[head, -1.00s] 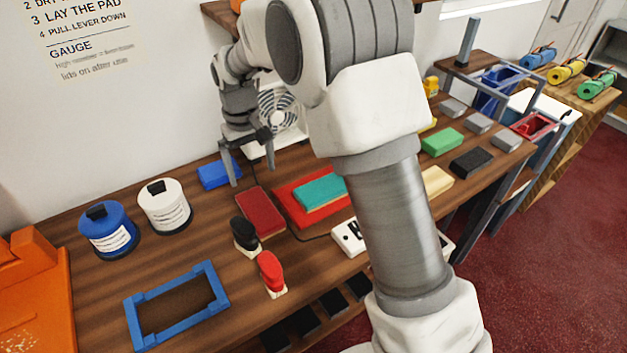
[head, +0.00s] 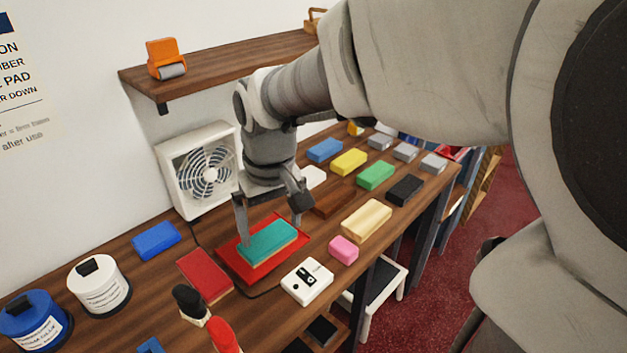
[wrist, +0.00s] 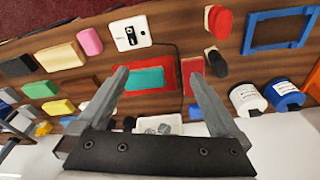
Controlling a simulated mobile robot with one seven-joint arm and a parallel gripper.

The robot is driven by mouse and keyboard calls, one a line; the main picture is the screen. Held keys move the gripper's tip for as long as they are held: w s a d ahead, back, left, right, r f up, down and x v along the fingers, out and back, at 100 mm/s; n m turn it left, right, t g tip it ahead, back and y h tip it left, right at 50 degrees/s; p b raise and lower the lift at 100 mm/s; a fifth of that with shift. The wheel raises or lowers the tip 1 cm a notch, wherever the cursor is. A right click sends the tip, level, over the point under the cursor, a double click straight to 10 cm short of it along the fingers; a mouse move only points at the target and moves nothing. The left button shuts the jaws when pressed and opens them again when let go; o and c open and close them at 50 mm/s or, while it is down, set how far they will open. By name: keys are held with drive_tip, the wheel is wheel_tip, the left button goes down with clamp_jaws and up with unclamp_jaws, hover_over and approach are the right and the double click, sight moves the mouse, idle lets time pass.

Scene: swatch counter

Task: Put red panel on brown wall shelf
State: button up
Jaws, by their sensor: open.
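Two flat red pieces lie on the wooden counter. A bright red panel (head: 290,262) lies flat with a teal block (head: 266,242) on top, covering its middle. A darker red slab (head: 205,275) lies just left of it. My gripper (head: 271,228) is open and points down over the teal block and bright red panel, with nothing held. In the wrist view the open fingers (wrist: 157,80) frame the teal block (wrist: 143,78); how far above it they are is hard to tell. The brown wall shelf (head: 225,58) is up at the back.
An orange roller tool (head: 165,58) stands on the shelf's left part. A white fan (head: 197,172) stands behind my gripper. Nearby are a blue block (head: 156,240), a white switch box (head: 307,282), a pink block (head: 343,249) and two stamps. Several coloured blocks lie to the right.

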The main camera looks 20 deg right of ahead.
drive_tip(key=s+d+r+m+t, duration=0.1)
drive_tip(key=s+d+r+t, duration=0.15)
drive_tip(key=s, duration=0.25)
drive_tip(key=s+d+r+t, duration=0.1)
drive_tip(key=s+d+r, duration=0.15)
drive_tip(key=s, duration=0.25)
drive_tip(key=n+g+y+b, duration=0.15)
drive_tip(key=n+b, duration=0.25)
drive_tip(key=b, duration=0.5)
approach(203, 271)
drive_tip(key=b+x, duration=0.4)
drive_tip(key=x, duration=0.5)
drive_tip(key=shift+f, duration=0.4)
drive_tip(key=shift+w+a, duration=0.1)
drive_tip(key=shift+r, duration=0.1)
drive_tip(key=c, duration=1.3)
